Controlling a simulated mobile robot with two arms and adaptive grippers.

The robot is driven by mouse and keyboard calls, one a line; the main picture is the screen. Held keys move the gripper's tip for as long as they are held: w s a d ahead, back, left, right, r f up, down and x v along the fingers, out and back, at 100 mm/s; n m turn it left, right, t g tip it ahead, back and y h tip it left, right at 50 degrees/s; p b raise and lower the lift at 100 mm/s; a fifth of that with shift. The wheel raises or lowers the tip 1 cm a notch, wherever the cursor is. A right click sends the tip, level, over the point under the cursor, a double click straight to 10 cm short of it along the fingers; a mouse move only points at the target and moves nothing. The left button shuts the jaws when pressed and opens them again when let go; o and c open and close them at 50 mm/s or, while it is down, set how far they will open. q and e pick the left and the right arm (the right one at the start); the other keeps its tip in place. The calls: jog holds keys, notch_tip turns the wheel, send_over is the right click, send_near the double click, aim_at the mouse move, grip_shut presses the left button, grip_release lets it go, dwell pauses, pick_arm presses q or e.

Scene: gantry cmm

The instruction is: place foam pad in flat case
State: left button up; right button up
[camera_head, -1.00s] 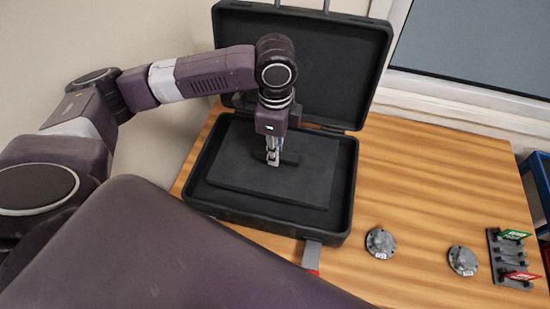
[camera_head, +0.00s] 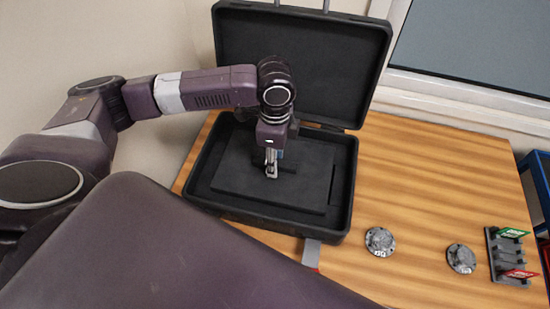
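The flat case (camera_head: 330,225) is black and stands open on the wooden table, with its lid (camera_head: 345,65) raised at the back. The dark grey foam pad (camera_head: 235,180) is a flat rectangle inside the case's base, with a small raised dark piece near its middle. My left gripper (camera_head: 271,172) points down over the middle of the pad, at that raised piece. Its fingers look close together, but whether they grip the piece is too small to tell. My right gripper is out of view.
Two round metal discs (camera_head: 380,242) (camera_head: 461,258) lie on the table right of the case. A dark rack (camera_head: 497,262) with a green and a red tag stands further right, near a blue bin (camera_head: 540,185).

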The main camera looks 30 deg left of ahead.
pick_arm(q)
notch_tip(320, 180, up, 12)
jog(key=b, duration=0.2)
dwell(0.9)
jog(key=shift+c, duration=0.6)
